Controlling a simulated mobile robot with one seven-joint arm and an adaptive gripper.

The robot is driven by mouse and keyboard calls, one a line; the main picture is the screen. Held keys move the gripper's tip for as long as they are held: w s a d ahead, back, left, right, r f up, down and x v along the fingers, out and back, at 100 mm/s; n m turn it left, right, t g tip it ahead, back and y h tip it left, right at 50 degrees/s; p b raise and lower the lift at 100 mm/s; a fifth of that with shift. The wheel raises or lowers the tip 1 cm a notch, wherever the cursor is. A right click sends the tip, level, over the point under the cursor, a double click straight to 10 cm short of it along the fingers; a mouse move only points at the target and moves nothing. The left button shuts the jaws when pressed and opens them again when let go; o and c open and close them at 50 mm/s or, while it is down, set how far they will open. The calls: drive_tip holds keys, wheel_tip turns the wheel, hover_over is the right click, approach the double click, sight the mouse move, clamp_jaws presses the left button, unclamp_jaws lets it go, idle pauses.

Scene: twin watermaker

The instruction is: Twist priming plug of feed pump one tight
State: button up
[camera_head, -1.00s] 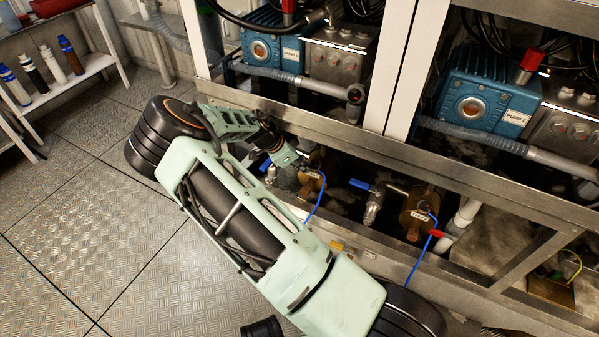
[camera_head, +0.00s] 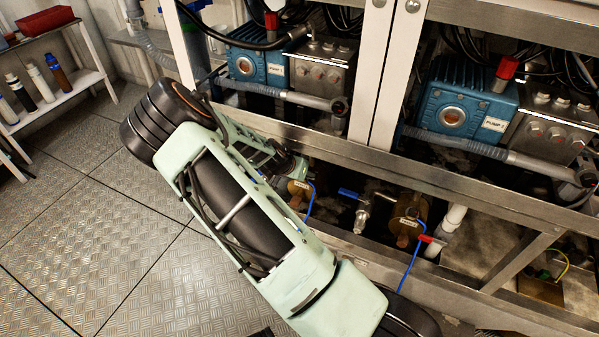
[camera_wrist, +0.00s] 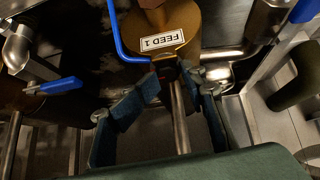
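Feed pump one is a bronze body (camera_wrist: 190,18) with a white "FEED 1" label, upside down at the top of the wrist view. In the head view, a bronze pump (camera_head: 298,188) shows partly behind my arm. A small dark plug with a reddish tint (camera_wrist: 168,72) sits just below the label, partly covered by my fingers. My gripper (camera_wrist: 170,82) has its two blue-padded fingertips on either side of this plug, very close. I cannot tell whether both pads touch it. In the head view my gripper (camera_head: 284,166) is mostly hidden by my arm.
A steel frame beam (camera_head: 330,145) runs above the pumps. A blue-handled valve (camera_head: 352,194) and a second bronze pump (camera_head: 408,222) stand to the right. A blue hose (camera_wrist: 118,38) curves around feed pump one. A metal pipe (camera_wrist: 180,120) runs between my fingers. Floor (camera_head: 90,240) at left is clear.

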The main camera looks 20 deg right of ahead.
drive_tip(key=shift+w+a, duration=0.1)
drive_tip(key=shift+a, duration=0.2)
drive_tip(key=shift+r, duration=0.15)
drive_tip(key=s+a, duration=0.8)
drive_tip(key=a, duration=0.1)
drive_tip(key=shift+a+r, duration=0.25)
drive_tip(key=shift+a, duration=0.05)
drive_tip(key=shift+s, duration=0.15)
